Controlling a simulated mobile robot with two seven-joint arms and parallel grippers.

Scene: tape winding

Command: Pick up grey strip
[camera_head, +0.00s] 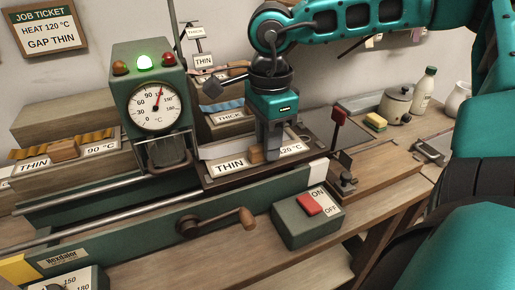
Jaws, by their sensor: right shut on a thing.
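My right gripper (272,152) reaches down from above onto the tray labelled THIN and 120 °C (231,165). It is shut on the small wooden block of the grey strip (256,156), low at the tray. The fingers and the labels hide most of the strip, so I cannot tell whether it is clear of the tray. My left gripper is not in view.
A green machine with a dial (154,107) and a lit green lamp stands left of the gripper. An orange strip (90,138) lies on the left tray. A blue strip (228,106) lies behind. A switch box (308,220) and a crank (215,220) are in front.

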